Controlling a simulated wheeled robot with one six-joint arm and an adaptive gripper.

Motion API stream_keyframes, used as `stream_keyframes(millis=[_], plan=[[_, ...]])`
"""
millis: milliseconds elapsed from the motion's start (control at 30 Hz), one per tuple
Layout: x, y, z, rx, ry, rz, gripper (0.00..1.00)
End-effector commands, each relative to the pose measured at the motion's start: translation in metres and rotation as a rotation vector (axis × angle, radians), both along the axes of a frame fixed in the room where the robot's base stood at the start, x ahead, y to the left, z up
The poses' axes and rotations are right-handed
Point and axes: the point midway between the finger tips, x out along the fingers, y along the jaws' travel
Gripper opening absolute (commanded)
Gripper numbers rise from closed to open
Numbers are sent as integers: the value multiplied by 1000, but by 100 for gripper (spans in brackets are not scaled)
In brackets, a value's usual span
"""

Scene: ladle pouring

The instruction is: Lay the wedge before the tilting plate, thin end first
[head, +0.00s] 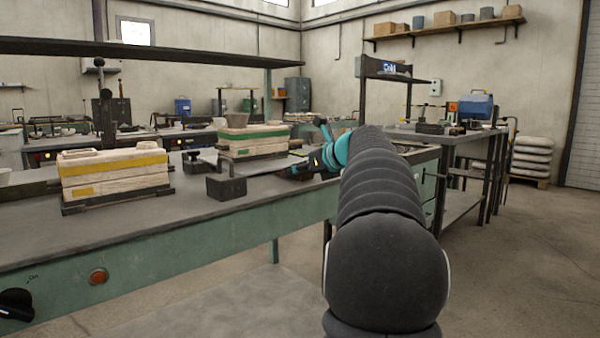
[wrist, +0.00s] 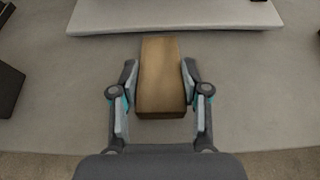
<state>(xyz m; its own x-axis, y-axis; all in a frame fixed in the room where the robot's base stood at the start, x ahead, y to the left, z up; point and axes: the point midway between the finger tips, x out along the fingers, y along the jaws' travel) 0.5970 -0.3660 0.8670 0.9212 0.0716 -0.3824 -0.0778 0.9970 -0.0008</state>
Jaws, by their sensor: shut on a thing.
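The wedge (wrist: 162,78) is a brown wood-coloured block in the middle of the wrist view. My gripper (wrist: 160,82) is shut on its two long sides. Its far end points at the pale tilting plate (wrist: 170,14), with a narrow strip of bench showing between them in the picture. A thicker end face shows at the wedge's near end; the far end looks thin. I cannot tell whether the wedge touches the bench. In the head view my gripper (head: 302,170) is low over the bench beside the plate (head: 262,168); the wedge cannot be made out there.
A dark block (head: 226,187) stands on the bench (head: 190,215) left of my gripper; a dark block also shows at the wrist view's left edge (wrist: 8,88). Pale moulds with a yellow band (head: 115,175) and a green band (head: 253,140) stand nearby. The front bench strip is clear.

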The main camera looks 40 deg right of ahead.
Motion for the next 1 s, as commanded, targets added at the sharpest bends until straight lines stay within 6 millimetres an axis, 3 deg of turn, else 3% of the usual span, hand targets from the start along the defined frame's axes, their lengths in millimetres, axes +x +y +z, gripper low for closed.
stream_keyframes(millis=[167, 200, 300, 667, 1000], plan=[[0, 0, -3, 1, 0, 0, 12], [0, 0, -3, 1, 0, 0, 51], [0, 0, -2, 0, 0, 0, 71], [0, 0, 1, 0, 0, 0, 71], [-52, -5, 24, -1, -1, -3, 71]])
